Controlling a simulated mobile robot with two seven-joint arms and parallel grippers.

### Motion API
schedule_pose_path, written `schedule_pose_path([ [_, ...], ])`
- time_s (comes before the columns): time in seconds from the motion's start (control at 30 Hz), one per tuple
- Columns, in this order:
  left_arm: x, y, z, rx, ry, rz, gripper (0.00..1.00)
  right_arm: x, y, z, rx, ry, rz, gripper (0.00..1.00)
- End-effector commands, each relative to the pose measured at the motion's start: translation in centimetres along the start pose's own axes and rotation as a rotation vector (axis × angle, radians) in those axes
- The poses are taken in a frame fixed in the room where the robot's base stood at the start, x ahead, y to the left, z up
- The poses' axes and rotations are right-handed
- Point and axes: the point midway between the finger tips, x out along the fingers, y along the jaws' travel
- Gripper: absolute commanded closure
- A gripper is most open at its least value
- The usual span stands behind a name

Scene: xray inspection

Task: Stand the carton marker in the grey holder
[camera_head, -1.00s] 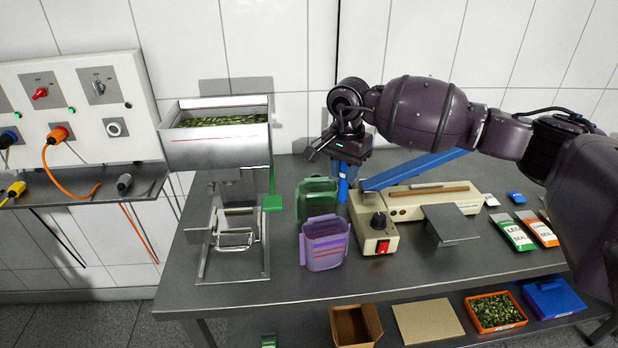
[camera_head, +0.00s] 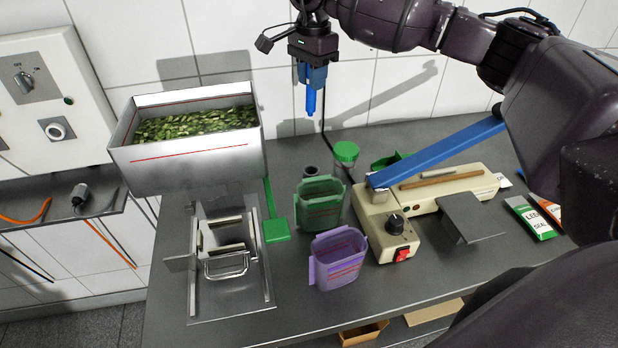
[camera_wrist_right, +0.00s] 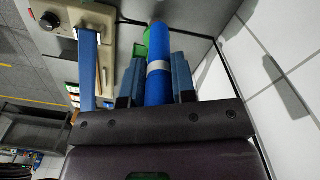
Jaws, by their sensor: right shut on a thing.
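The carton marker (camera_head: 311,101) is a blue pen. It hangs roughly upright, tip down, in my right gripper (camera_head: 311,76), well above the back of the table. In the right wrist view the marker (camera_wrist_right: 158,85), with a pale band, sits between the two blue fingers of the right gripper (camera_wrist_right: 157,78), which is shut on it. A small dark grey cup (camera_head: 311,171), which looks like the holder, stands behind the green container, below the marker. Its lower part is hidden. My left gripper is not in view.
A green container (camera_head: 320,212) and a purple container (camera_head: 337,268) stand in front of the cup. A green-lidded jar (camera_head: 346,153) is just right of it. The sealer (camera_head: 378,222) with its raised blue arm (camera_head: 440,152) is further right. A steel hopper (camera_head: 190,150) stands left.

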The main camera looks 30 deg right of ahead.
Motion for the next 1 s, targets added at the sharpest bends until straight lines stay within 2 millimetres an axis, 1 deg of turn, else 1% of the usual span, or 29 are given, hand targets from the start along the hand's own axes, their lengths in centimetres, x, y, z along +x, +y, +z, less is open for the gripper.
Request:
schedule_pose_path([
  [0.17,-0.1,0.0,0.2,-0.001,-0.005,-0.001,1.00,0.3,0.0,0.0,-0.001,0.000,0.001,1.00],
  [0.27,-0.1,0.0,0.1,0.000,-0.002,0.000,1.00,1.1,0.0,0.0,-0.001,0.001,0.002,1.00],
  [0.33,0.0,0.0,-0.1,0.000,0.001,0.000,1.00,2.2,0.0,0.0,-0.001,0.000,0.003,1.00],
  [0.47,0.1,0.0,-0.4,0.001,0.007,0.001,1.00,4.8,0.1,0.0,-0.001,0.000,0.004,1.00],
  [0.7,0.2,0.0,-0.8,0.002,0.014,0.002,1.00,10.0,0.1,0.0,0.000,-0.001,0.004,1.00],
  [0.9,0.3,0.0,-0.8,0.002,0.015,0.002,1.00,14.3,0.1,0.0,0.000,-0.001,0.004,1.00],
  [1.0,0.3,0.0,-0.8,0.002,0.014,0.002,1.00,16.2,0.0,0.0,-0.001,-0.001,0.002,1.00],
])
